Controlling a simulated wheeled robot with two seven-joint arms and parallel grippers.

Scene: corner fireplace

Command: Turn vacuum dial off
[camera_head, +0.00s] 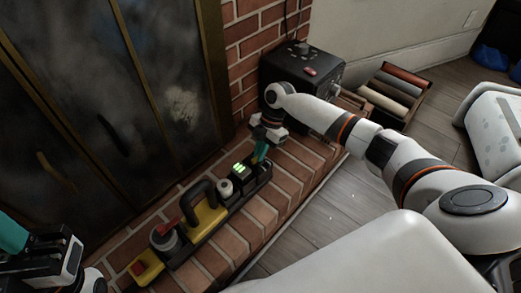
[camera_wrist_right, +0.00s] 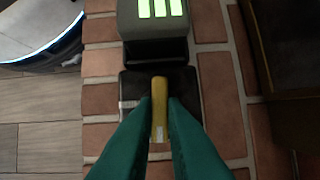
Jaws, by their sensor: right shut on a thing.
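My right gripper (camera_head: 261,153) reaches down to the far end of a long black unit on the brick ledge. In the right wrist view its teal fingers (camera_wrist_right: 159,112) are shut on a narrow upright yellow piece (camera_wrist_right: 158,92), which stands over a dark base (camera_wrist_right: 132,88). A block with green lit bars (camera_wrist_right: 160,10) is just beyond it; these green bars also show in the head view (camera_head: 240,169). A black box (camera_head: 300,66) with a knob on top stands behind. I cannot tell which part is the vacuum dial. My left gripper (camera_head: 50,258) is at the lower left, its fingertips unclear.
Dark fireplace doors (camera_head: 120,100) rise at the left. A crate of rolls (camera_head: 395,90) stands at the back right.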

